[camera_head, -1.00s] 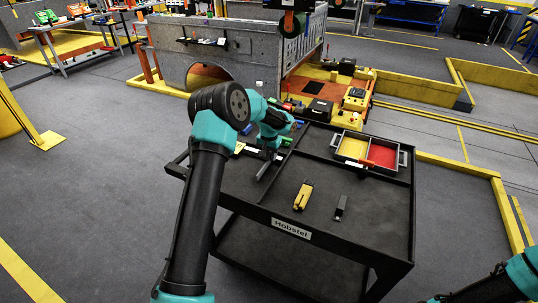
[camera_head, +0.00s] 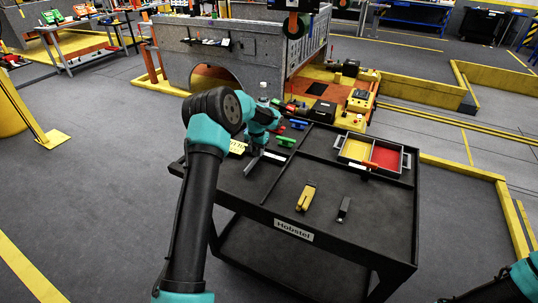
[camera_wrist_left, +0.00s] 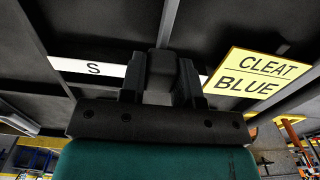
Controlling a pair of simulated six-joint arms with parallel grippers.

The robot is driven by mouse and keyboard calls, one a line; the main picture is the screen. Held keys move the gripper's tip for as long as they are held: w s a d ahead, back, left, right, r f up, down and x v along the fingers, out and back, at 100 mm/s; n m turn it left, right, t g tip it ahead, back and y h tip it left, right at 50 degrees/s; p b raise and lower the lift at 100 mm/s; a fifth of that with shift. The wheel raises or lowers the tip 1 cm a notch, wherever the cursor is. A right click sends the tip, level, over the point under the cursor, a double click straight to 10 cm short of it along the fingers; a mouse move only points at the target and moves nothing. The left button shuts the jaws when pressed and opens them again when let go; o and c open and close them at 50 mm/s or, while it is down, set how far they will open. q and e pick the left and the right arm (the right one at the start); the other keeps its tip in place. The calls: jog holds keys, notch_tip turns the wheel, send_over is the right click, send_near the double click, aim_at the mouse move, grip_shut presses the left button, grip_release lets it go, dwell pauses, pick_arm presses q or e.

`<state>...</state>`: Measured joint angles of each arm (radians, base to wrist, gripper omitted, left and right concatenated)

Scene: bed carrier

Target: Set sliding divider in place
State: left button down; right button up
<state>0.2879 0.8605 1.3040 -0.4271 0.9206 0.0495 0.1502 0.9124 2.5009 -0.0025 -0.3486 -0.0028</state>
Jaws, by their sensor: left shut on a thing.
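My left gripper (camera_head: 255,153) is low over the left part of the black cart top (camera_head: 325,220). In the left wrist view, its two dark fingers (camera_wrist_left: 161,84) are shut on a dark grey block, apparently part of the sliding divider (camera_wrist_left: 162,66). In the head view, a small grey slanted piece of the divider (camera_head: 252,165) shows below the gripper. The fingers and arm hide much of it, and I cannot tell whether it touches the cart top. A white strip marked S (camera_wrist_left: 92,68) and a yellow CLEAT BLUE label (camera_wrist_left: 263,73) are beside the fingers. My right gripper is out of view.
A raised strip (camera_head: 275,184) runs along the cart's left section. Green (camera_head: 285,141) and blue (camera_head: 298,125) pieces lie at the back. A yellow-and-black tool (camera_head: 306,198), a dark clip (camera_head: 343,209) and a bin with yellow and red compartments (camera_head: 405,160) are on the right. The front middle is clear.

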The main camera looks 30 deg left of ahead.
pick_arm(q)
jog(key=a, duration=0.4)
jog(key=shift+s+a, duration=0.15)
jog(key=shift+a, duration=0.25)
jog(key=c, duration=0.8)
grip_release()
jog(key=shift+c, duration=0.2)
notch_tip(320, 180, up, 18)
jog(key=shift+f, duration=0.25)
jog(key=shift+d, duration=0.1)
